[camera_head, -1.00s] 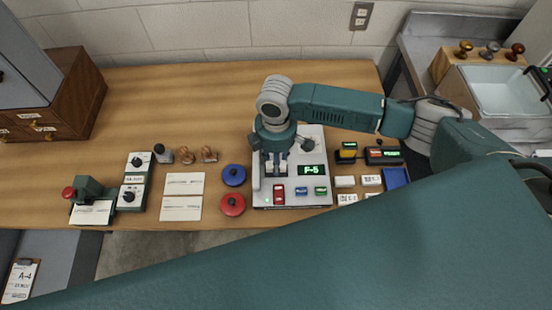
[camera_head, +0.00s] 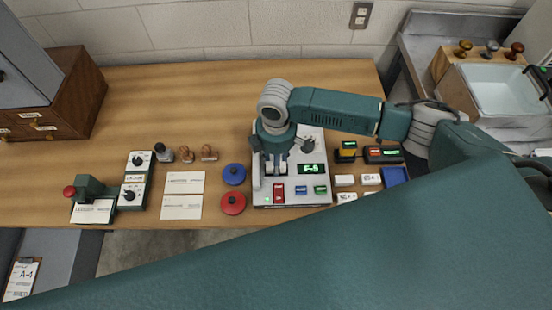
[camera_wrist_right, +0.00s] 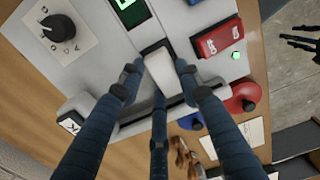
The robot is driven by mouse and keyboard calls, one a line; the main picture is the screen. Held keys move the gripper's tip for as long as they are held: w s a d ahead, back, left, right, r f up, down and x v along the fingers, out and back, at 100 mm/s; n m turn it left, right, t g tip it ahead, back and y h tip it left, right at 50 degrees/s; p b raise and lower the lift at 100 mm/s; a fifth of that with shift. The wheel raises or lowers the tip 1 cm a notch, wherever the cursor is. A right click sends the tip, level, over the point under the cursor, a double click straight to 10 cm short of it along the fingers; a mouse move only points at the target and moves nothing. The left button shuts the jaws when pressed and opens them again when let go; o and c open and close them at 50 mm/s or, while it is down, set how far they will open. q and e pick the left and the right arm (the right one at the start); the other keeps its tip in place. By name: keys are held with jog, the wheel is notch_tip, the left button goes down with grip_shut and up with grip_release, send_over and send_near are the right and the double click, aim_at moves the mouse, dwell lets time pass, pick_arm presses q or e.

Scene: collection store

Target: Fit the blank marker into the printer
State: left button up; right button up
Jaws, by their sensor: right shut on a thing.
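The printer (camera_head: 292,192) is a pale grey machine on the wooden bench, with a green display reading F-5, a dial and coloured keys. My right gripper (camera_head: 276,172) points down over its left part. In the right wrist view my right gripper (camera_wrist_right: 158,80) is shut on the blank marker (camera_wrist_right: 160,70), a plain white block. The block's far end is beside a dark slot (camera_wrist_right: 155,47) in the printer; I cannot tell whether it is inside. In that view dark spread fingers, apparently my left gripper (camera_wrist_right: 300,42), are over the floor, away from the bench.
Red (camera_head: 232,204) and blue (camera_head: 233,175) round lidded pads lie left of the printer. Cards (camera_head: 183,194), stamps (camera_head: 197,155) and a dial box (camera_head: 134,182) are farther left. White blocks (camera_head: 345,181) and a blue tray (camera_head: 394,177) are on the right. The bench's back is clear.

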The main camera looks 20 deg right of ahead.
jog(key=shift+f, duration=0.55)
dwell(1.1)
jog(key=o, duration=1.1)
jog(key=shift+o, duration=0.2)
notch_tip(320, 180, up, 12)
